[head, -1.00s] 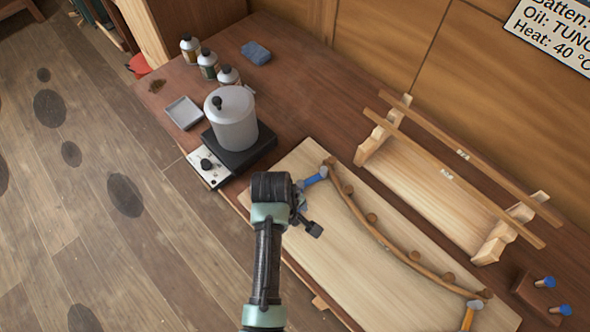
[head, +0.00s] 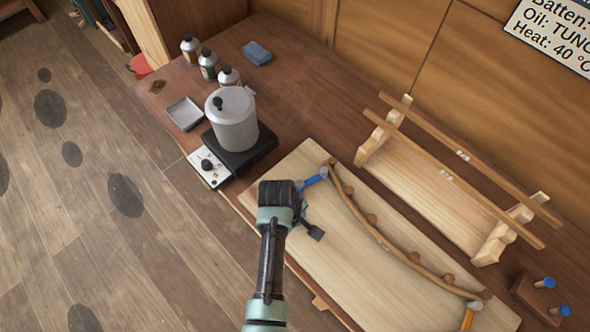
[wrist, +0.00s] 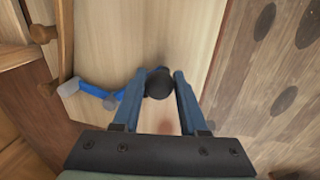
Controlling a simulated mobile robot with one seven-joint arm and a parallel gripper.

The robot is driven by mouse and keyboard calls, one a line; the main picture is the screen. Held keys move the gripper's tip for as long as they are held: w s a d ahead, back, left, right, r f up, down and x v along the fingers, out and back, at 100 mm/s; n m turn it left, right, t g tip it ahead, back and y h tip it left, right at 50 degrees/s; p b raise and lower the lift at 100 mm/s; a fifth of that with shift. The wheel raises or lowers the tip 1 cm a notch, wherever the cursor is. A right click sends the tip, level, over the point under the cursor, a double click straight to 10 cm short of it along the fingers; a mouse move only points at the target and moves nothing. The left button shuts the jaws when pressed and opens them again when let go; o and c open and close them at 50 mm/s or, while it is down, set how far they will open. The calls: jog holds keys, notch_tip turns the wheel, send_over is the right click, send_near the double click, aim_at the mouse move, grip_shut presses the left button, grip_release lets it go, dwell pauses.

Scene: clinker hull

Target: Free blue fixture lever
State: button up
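The blue fixture lever (head: 314,180) is at the upper end of the curved batten on the pale board, partly hidden by my arm in the head view. In the wrist view the blue lever (wrist: 92,89) runs toward a round black knob (wrist: 159,84). My gripper (wrist: 160,75) is open, with one finger on each side of the knob. A narrow gap shows at the right finger. I cannot tell whether the left finger touches the knob. In the head view my gripper's fingers are mostly hidden.
The curved batten (head: 378,233) lies against several round pegs, with an orange-handled lever (head: 468,318) at its lower end. A wooden rack (head: 440,185) with two strips stands to the right.

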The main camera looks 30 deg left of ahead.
grip_shut()
dwell(0.9)
